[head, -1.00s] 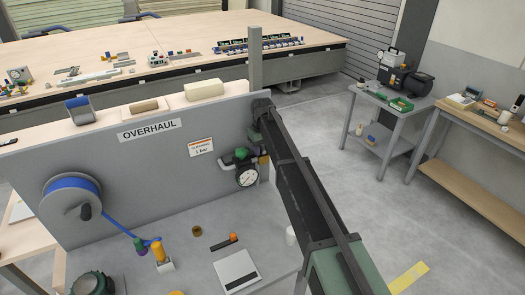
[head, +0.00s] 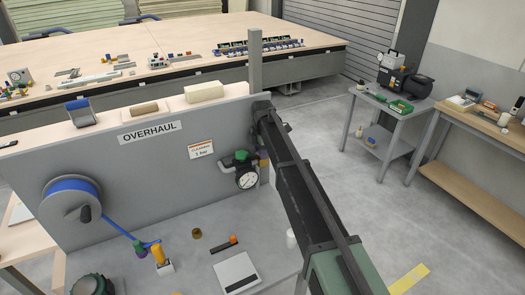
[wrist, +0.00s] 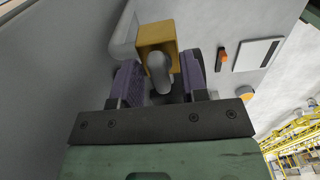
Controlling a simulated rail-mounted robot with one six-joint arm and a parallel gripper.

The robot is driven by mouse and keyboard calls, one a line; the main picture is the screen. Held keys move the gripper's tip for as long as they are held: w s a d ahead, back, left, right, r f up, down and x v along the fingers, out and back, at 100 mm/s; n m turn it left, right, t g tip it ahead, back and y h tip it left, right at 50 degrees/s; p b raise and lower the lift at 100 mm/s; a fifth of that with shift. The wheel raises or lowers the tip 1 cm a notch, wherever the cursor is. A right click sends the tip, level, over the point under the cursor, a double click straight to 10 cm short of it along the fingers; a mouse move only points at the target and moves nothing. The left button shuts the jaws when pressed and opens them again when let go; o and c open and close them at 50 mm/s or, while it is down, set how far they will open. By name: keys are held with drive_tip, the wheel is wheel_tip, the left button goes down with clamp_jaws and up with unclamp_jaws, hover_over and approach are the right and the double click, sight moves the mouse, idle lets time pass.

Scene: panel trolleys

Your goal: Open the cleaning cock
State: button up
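The cleaning cock shows in the wrist view as a brass-yellow block (wrist: 145,35) with a rounded grey lever (wrist: 159,72) pointing towards me. My gripper (wrist: 160,68) is open, with one purple finger on each side of the lever. A narrow gap seems to show between the lever and each finger; contact is not clear. In the head view, a little of the cock's yellow body (head: 263,163) shows right of the pressure gauge (head: 246,181). My arm hides the lever and the fingers there.
A grey panel marked OVERHAUL (head: 150,131) carries a hose reel (head: 72,203), a cleaning label (head: 201,149) and a green-capped regulator (head: 240,156). A white-grey plate (head: 236,271), an orange-tipped tool (head: 226,243) and a white cup (head: 291,238) are on the bench below.

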drive_tip(key=shift+r, duration=0.1)
wheel_tip(320, 180, up, 7)
drive_tip(key=p, duration=0.7)
drive_tip(key=shift+r, duration=0.1)
drive_tip(key=shift+f, duration=0.2)
drive_tip(key=m, duration=0.3)
drive_tip(key=shift+s, duration=0.2)
drive_tip(key=s+d+f+m+b, duration=0.3)
drive_tip(key=s+d+m, duration=0.4)
drive_tip(key=s, duration=0.5)
drive_tip(key=s+d+f+m+b, duration=0.3)
drive_tip(key=s+d+m, duration=0.4)
drive_tip(key=s, duration=0.5)
drive_tip(key=s+d+f+m+b, duration=0.2)
drive_tip(key=s+d+m, duration=0.5)
drive_tip(key=s, duration=0.5)
drive_tip(key=d, duration=0.2)
drive_tip(key=shift+s+d+f+b, duration=0.15)
drive_tip(key=shift+d+f+b, duration=0.25)
